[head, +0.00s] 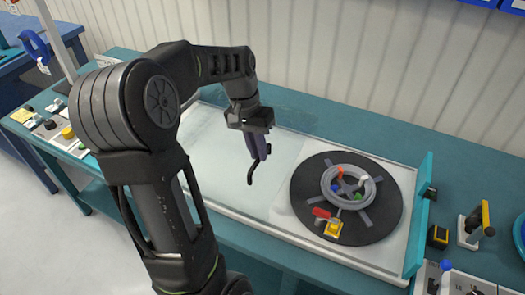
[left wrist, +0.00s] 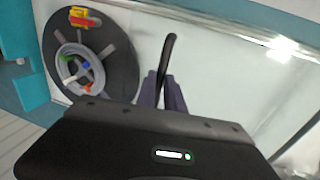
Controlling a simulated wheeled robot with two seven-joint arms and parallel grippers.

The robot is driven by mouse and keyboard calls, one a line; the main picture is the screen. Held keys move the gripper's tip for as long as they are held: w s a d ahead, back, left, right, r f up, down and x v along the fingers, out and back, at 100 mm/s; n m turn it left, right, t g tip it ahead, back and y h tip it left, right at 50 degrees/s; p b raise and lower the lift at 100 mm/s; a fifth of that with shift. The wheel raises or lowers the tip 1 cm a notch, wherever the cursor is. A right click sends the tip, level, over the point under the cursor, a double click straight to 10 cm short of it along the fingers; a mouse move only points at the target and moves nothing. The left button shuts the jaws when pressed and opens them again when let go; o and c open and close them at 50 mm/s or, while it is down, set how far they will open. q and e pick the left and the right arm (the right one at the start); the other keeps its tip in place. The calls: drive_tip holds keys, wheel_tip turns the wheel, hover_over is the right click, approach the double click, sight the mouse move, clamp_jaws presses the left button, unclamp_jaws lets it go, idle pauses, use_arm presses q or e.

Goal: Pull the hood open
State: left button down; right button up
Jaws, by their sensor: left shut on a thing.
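The hood appears as a clear, faintly visible pane (head: 285,165) over the white bed of the bench, with a teal end panel (head: 420,215) at the right. I cannot tell clearly where its edges run or how far open it is. My left gripper (head: 258,150) points down at the middle of the bed, its purple fingers shut on a thin black handle (head: 250,176). The black handle (left wrist: 168,58) sticks out beyond the fingers in the left wrist view. Its attachment to the hood is hard to make out. My right gripper is not in view.
A dark round reel (head: 305,190) with a grey ring and small coloured parts lies right of the gripper. A red and yellow piece (head: 332,228) sits on its rim. A yellow-handled tool (head: 484,215) stands far right. A corrugated wall (head: 330,50) rises behind.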

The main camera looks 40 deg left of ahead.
use_arm(q)
drive_tip(key=c, duration=1.5)
unclamp_jaws()
drive_tip(key=shift+o, duration=0.2)
wheel_tip(320, 180, up, 8)
drive_tip(key=a, duration=0.1)
drive_tip(key=shift+s+a+f+b, duration=0.15)
drive_tip(key=shift+s+b, duration=0.1)
drive_tip(key=shift+b, duration=0.15)
